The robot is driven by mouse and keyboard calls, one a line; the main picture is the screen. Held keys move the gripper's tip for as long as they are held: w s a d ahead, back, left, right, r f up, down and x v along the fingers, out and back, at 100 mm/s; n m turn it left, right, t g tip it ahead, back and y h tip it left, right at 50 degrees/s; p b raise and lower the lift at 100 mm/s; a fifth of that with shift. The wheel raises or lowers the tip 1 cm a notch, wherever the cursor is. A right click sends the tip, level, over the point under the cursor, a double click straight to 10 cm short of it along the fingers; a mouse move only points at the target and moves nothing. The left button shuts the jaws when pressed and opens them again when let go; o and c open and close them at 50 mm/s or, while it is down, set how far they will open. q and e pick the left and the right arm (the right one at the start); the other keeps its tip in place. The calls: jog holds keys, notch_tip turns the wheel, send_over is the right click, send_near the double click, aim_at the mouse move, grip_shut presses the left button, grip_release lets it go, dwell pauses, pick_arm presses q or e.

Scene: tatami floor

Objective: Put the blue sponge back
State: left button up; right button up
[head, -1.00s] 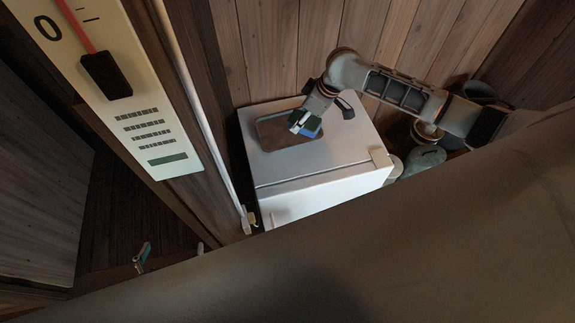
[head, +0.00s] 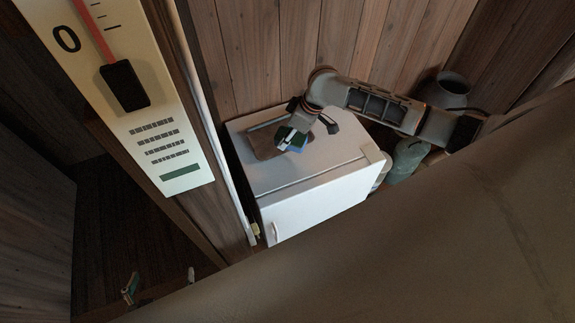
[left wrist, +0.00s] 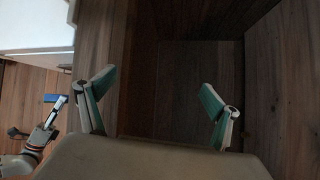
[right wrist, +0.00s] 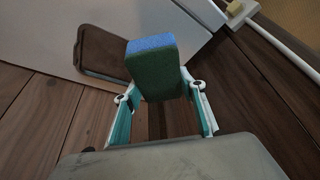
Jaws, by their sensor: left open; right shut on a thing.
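The blue sponge (right wrist: 153,72) is blue on its end and dark green on its broad face. My right gripper (right wrist: 163,100) is shut on it; the sponge sticks out beyond the fingertips. In the head view the sponge (head: 297,143) is over the white cabinet, in front of part of a brown tray (head: 262,146). I cannot tell whether it touches the tray. The tray also shows behind the sponge in the right wrist view (right wrist: 101,54). My left gripper (left wrist: 158,92) is open and empty; in the head view it is small at the lower left (head: 130,287).
The white cabinet (head: 315,205) stands against a plank wall (head: 300,45). A large scale panel (head: 165,150) and a wooden post are to its left. A grey-green jar (head: 407,158) and a dark pot (head: 444,92) stand to its right.

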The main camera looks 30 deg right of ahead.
jog(key=b, duration=0.3)
send_over(284, 167)
jog(key=s, duration=0.1)
jog(key=f, duration=0.6)
jog(key=d+f, duration=0.1)
jog(key=f, duration=0.3)
jog(key=shift+s, duration=0.1)
jog(key=shift+f, duration=0.8)
notch_tip(284, 167, down, 4)
jog(key=shift+r+b, duration=0.25)
jog(key=shift+b, duration=0.3)
jog(key=shift+f, duration=0.25)
jog(key=shift+r, duration=0.1)
jog(key=o, duration=1.2)
jog(key=shift+c, duration=0.2)
pick_arm(q)
jog(key=f, duration=0.4)
jog(key=shift+a+f, duration=0.2)
jog(key=shift+a, duration=0.1)
